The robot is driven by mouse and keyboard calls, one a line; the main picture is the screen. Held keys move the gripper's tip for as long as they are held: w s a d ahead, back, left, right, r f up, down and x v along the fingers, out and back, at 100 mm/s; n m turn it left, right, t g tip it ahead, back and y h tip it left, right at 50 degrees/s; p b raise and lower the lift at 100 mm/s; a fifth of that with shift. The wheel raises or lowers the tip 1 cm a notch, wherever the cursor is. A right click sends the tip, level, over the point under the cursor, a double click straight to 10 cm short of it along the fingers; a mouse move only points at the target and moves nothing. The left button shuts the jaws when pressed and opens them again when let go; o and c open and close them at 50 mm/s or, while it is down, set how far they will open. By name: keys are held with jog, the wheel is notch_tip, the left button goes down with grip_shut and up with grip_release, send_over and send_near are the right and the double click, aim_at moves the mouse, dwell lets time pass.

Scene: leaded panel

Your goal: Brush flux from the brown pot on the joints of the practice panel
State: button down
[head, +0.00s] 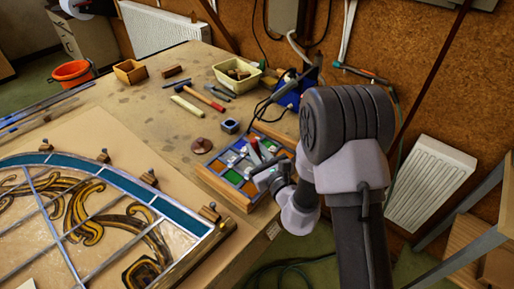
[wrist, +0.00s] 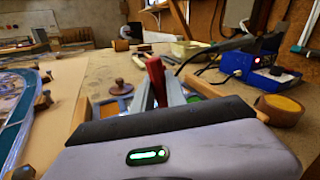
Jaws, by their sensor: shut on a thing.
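The practice panel (head: 236,178), with coloured glass in a wooden frame, lies near the bench's right edge. My gripper (head: 262,164) is over its right part and also shows in the wrist view (wrist: 157,92). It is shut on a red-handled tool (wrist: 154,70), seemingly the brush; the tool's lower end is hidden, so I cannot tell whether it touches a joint. A round brown pot (wrist: 281,108) with yellowish contents stands right of the gripper in the wrist view. I cannot make it out in the head view, where my arm covers that area.
A large leaded panel (head: 150,200) fills the left of the bench, with wooden blocks along its edge. A brown knobbed disc (head: 201,146) and a small bluish jar (head: 230,126) stand beyond the practice panel. A blue soldering station (wrist: 245,66) with cables is behind, right.

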notch_tip(320, 180, up, 6)
jog(key=p, duration=0.5)
jog(key=shift+r, duration=0.2)
jog(key=shift+f, duration=0.2)
